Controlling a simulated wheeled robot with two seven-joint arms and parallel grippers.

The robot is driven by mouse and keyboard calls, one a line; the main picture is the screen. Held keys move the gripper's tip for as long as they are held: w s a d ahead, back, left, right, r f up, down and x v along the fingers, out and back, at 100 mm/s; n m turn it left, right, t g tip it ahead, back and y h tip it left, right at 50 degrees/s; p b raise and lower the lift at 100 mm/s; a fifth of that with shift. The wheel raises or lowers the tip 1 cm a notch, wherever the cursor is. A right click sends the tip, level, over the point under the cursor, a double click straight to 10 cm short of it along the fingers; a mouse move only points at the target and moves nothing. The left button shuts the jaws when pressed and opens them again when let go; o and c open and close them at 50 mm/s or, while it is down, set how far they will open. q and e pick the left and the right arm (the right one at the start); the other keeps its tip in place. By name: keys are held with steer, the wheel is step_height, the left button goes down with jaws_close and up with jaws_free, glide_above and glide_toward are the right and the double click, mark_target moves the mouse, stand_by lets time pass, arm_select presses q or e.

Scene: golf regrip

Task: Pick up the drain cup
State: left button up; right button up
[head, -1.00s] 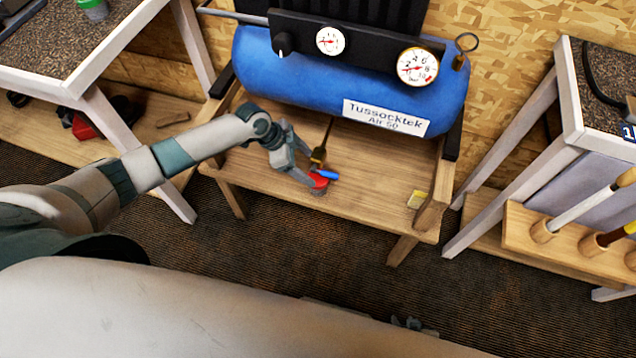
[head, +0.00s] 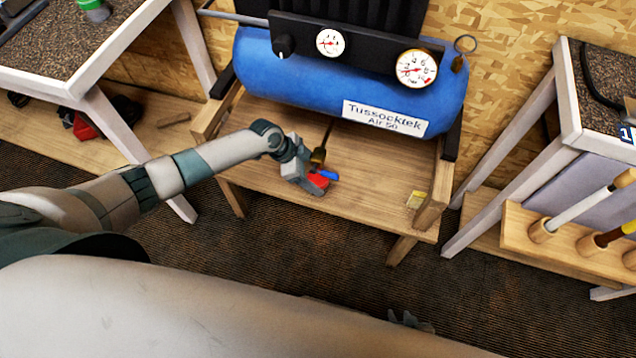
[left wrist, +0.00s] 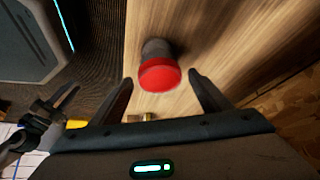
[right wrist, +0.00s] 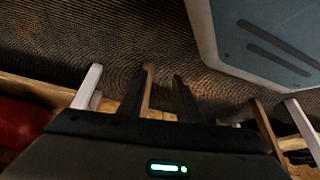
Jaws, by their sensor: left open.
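The drain cup, a small round piece with a red end (head: 317,182) and a dark grey body, is at the front of the wooden stand, by a brass valve (head: 318,156) with a blue lever (head: 328,174). In the left wrist view the cup (left wrist: 160,76) lies between the finger tips, with gaps on both sides. My left gripper (head: 308,186) is open around or just short of it and partly hides it in the head view. My right gripper (right wrist: 164,72) is empty with a narrow gap between its fingers, low over the floor.
A blue compressor tank (head: 300,85) with gauges sits at the back of the wooden stand (head: 370,195). The stand's front middle is clear.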

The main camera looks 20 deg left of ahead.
arm_select(q)
steer(key=c, duration=1.5)
steer(key=shift+c, duration=0.2)
